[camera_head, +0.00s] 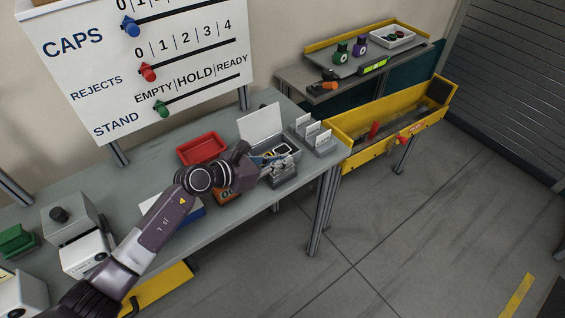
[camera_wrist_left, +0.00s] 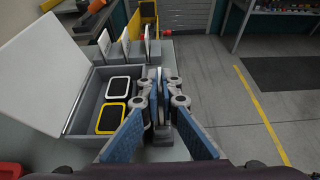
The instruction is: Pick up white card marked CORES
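My left gripper (camera_wrist_left: 160,98) is at the front end of the card row in the left wrist view. Its fingertips are close together on either side of a thin, pale upright card (camera_wrist_left: 158,88), seen edge-on, and appear shut on it. The card's marking does not show. In the head view the gripper (camera_head: 284,153) is over a grey block (camera_head: 284,174) at the table's right end. Other white cards (camera_head: 312,131) stand in a grey slotted holder (camera_head: 328,149) just beyond, also in the left wrist view (camera_wrist_left: 125,42). Their lettering is unreadable. My right gripper is out of view.
A grey box with its white lid raised (camera_head: 260,122) stands beside the gripper, with black-topped white and yellow items (camera_wrist_left: 111,117) inside. A red tray (camera_head: 203,149) is behind the arm. A yellow trough (camera_head: 375,139) lies beyond the table's right end. Floor to the right is clear.

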